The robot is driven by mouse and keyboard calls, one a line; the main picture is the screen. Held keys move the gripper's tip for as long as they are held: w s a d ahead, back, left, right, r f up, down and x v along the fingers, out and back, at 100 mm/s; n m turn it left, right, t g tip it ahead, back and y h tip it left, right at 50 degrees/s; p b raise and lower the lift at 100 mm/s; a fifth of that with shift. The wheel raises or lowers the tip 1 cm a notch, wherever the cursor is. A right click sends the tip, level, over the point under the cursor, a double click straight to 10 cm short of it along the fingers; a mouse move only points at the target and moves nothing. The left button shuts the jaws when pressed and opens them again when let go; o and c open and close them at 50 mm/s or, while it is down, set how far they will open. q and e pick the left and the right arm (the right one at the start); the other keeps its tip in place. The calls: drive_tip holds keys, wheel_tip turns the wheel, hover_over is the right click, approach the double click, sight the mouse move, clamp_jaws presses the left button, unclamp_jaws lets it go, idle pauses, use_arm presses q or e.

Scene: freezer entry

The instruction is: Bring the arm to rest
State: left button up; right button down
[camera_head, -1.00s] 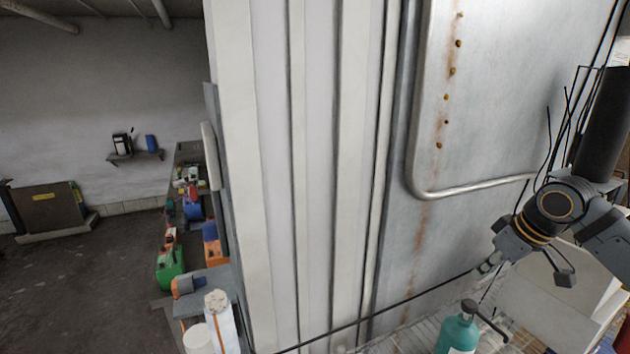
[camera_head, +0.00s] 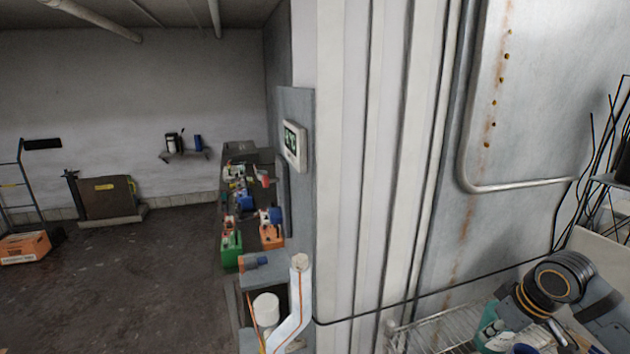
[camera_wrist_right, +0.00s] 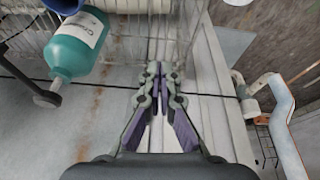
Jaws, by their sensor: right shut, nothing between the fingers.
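My right arm (camera_head: 548,290) comes in at the lower right of the head view, bent beside the pale metal door panel. My right gripper (camera_wrist_right: 158,72) shows clearly in the wrist view. Its two fingers meet at the tips and hold nothing. A wire rack and pale ribbed wall panels lie beyond the fingertips. In the head view the gripper end is low in the picture and hard to make out among other things. My left gripper is not in view.
A teal bottle (camera_wrist_right: 78,45) hangs left of the fingers in the wrist view. A dark cable (camera_head: 450,290) crosses the wall panels (camera_head: 370,180). A wire rack (camera_head: 440,328) is at the bottom. A cluttered bench (camera_head: 282,200) stands left, with open floor (camera_head: 140,270) beyond.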

drive_tip(key=s+a+f, duration=0.4)
drive_tip(key=a+f, duration=0.2)
drive_tip(key=f, duration=0.1)
drive_tip(key=s+a+f, duration=0.5)
drive_tip(key=a+f, duration=0.1)
drive_tip(key=f, duration=0.2)
drive_tip(key=s+a+f+m+h, duration=0.2)
drive_tip(key=s+m, duration=0.1)
drive_tip(key=s, duration=0.6)
wheel_tip(320, 180, down, 30)
drive_tip(key=s+d+g+b, duration=0.1)
drive_tip(key=s+d+b, duration=0.2)
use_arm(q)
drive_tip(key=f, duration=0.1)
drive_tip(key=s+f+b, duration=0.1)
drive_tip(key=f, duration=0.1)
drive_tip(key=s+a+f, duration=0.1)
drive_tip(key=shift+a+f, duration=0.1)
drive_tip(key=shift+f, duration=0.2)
use_arm(e)
drive_tip(key=s+f+g, duration=0.1)
drive_tip(key=s+f, duration=1.6)
drive_tip(key=s, duration=0.1)
drive_tip(key=shift+d+f+m, duration=0.25)
drive_tip(key=shift+d+m, duration=0.05)
drive_tip(key=shift+d, duration=0.15)
